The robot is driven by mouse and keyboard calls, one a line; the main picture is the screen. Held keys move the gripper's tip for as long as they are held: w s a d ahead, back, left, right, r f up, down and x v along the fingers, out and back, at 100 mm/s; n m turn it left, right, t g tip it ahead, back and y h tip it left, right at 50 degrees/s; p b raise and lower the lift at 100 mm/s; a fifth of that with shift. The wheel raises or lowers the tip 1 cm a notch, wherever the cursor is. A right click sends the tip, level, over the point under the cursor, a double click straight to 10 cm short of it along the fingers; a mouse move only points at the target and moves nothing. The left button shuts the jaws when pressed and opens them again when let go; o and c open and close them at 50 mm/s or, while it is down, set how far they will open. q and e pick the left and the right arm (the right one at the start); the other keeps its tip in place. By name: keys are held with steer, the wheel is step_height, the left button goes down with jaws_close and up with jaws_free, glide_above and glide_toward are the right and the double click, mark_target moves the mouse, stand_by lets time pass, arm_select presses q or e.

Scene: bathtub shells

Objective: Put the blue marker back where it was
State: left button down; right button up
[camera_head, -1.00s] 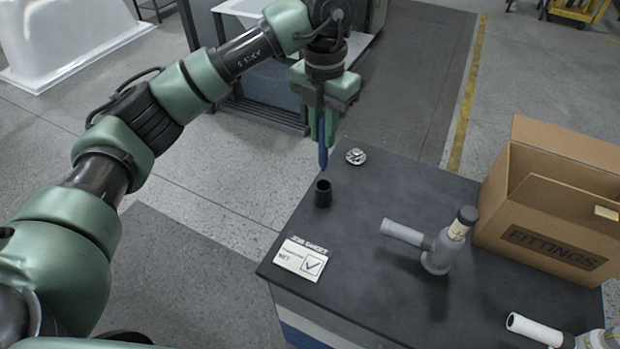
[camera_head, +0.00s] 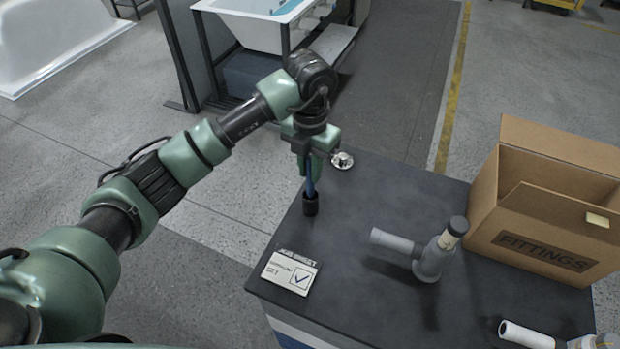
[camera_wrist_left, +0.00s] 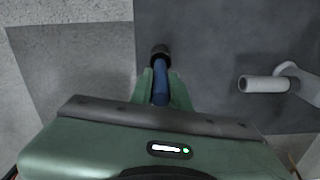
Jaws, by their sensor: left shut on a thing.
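The blue marker (camera_head: 310,180) is upright between the fingers of my left gripper (camera_head: 311,172), which is shut on it. Its lower end is at the mouth of a small black cup (camera_head: 311,205) on the dark tabletop and seems to be inside it. In the left wrist view the blue marker (camera_wrist_left: 160,87) runs from the gripper fingers (camera_wrist_left: 160,90) to the black cup (camera_wrist_left: 160,53). How deep the tip sits in the cup is hidden. My right gripper does not show.
A white job sheet card (camera_head: 291,272) lies near the table's left front corner. A small metal part (camera_head: 342,160) lies behind the cup. A grey pipe fitting (camera_head: 433,258) stands to the right. A cardboard fittings box (camera_head: 540,250) stands at the right edge.

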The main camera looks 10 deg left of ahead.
mark_target(310, 195)
arm_select(q)
step_height(310, 195, down, 5)
steer(key=shift+r+p, duration=0.2)
steer(key=shift+p, duration=0.4)
steer(key=shift+f, duration=0.25)
steer(key=c, duration=1.3)
jaws_free()
steer(key=shift+c, duration=0.2)
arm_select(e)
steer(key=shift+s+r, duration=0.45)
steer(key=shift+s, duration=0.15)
arm_select(q)
steer(key=shift+r, duration=0.3)
steer(key=shift+r+b, duration=0.2)
steer(key=shift+b, duration=0.1)
step_height(310, 195, up, 10)
steer(key=b, duration=0.3)
steer(key=shift+s+r, duration=0.1)
steer(key=shift+r, duration=0.6)
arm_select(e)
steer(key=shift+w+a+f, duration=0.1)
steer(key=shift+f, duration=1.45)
